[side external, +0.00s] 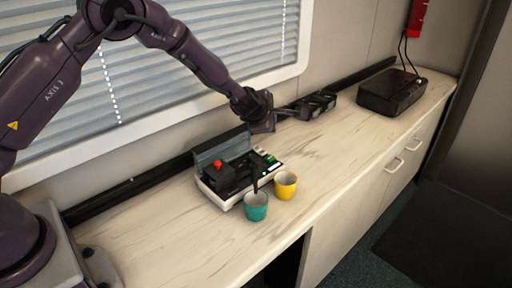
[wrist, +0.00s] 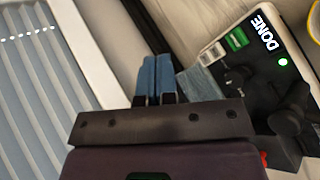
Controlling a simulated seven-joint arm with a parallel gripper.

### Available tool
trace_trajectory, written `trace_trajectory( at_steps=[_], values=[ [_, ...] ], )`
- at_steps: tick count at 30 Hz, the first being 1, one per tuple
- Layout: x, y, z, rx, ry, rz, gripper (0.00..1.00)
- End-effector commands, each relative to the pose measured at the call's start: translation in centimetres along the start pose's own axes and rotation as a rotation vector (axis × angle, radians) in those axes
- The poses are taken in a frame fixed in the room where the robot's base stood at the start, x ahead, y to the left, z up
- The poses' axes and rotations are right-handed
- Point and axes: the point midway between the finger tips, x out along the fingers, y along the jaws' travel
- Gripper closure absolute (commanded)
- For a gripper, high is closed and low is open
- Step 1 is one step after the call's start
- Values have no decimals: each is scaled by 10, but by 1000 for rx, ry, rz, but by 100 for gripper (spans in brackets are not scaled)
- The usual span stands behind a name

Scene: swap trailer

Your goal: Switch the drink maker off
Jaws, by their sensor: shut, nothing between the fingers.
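The drink maker (side external: 228,182) stands on the counter with a white base, a grey back panel and dark parts on top. A red knob or button (side external: 217,164) shows on its left part. In the wrist view the drink maker (wrist: 217,53) is at the right, with a green patch, the word DONE and a lit green light (wrist: 283,62). My gripper (wrist: 155,76) is shut and empty, with blue fingertips side by side. In the side view it is above and behind the drink maker, apart from it. Its fingertips are hard to make out there.
A teal cup (side external: 256,208) and a yellow cup (side external: 286,187) stand close in front of the drink maker. Dark items (side external: 316,104) lie by the wall, and a black box (side external: 392,92) is farther right. The window blinds (side external: 150,75) are behind my arm. The counter's middle right is clear.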

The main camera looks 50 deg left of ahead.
Motion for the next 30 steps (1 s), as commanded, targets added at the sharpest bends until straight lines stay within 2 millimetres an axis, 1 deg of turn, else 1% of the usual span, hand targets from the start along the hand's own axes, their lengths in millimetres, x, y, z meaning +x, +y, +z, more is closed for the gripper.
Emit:
trace_trajectory(
  at_steps=[5, 15, 21, 30],
  values=[
    [8, -6, -7, 2, 5, -1, 100],
    [41, -30, -31, 3, 3, -3, 100],
    [55, -40, -41, 2, 2, -2, 100],
    [61, -45, -45, 2, -1, -1, 100]
  ],
)
